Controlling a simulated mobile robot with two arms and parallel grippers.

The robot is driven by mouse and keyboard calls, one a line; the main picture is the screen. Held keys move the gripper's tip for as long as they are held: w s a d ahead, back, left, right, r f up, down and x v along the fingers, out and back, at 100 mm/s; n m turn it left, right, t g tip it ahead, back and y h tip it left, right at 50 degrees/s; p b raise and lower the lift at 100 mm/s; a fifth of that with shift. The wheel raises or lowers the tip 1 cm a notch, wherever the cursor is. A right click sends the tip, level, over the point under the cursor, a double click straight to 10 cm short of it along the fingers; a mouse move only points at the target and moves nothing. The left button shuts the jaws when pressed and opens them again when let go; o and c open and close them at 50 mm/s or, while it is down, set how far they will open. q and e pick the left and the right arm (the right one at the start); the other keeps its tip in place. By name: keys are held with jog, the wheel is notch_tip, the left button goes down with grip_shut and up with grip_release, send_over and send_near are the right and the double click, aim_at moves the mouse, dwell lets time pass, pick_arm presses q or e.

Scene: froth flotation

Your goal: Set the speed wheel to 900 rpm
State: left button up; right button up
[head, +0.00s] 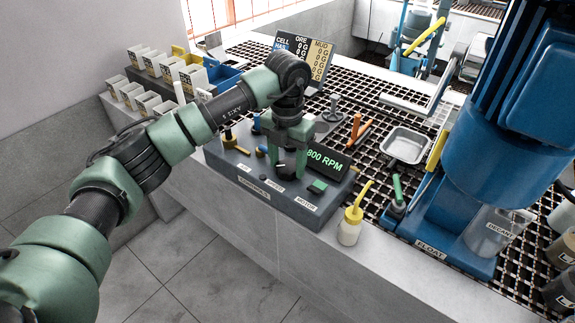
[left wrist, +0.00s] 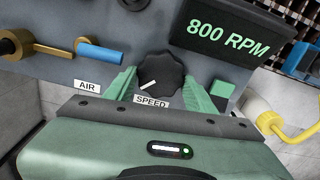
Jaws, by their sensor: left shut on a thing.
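The black speed wheel (left wrist: 160,75) sits on the grey control panel above a SPEED label, and its white mark points to the lower left in the left wrist view. My left gripper (left wrist: 160,84) is shut on the wheel, with one green finger on each side. In the head view my left gripper (head: 288,165) reaches down onto the panel and hides part of the wheel. The display (left wrist: 228,38) reads 800 RPM in green; it also shows in the head view (head: 327,161). My right gripper is not in view.
A green motor button (head: 318,186) is right of the wheel. A brass valve with a blue handle (left wrist: 98,51) is left of it, by the AIR label. A yellow-capped bottle (head: 350,226) stands beside the panel. The blue flotation machine (head: 500,150) rises at the right.

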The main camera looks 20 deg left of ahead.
aim_at(288, 166)
pick_arm(q)
jog(key=o, duration=1.4)
jog(key=shift+r, duration=0.1)
notch_tip(288, 166, up, 7)
jog(key=shift+f+b, duration=0.1)
jog(key=shift+b, duration=0.7)
jog(key=shift+r, duration=0.45)
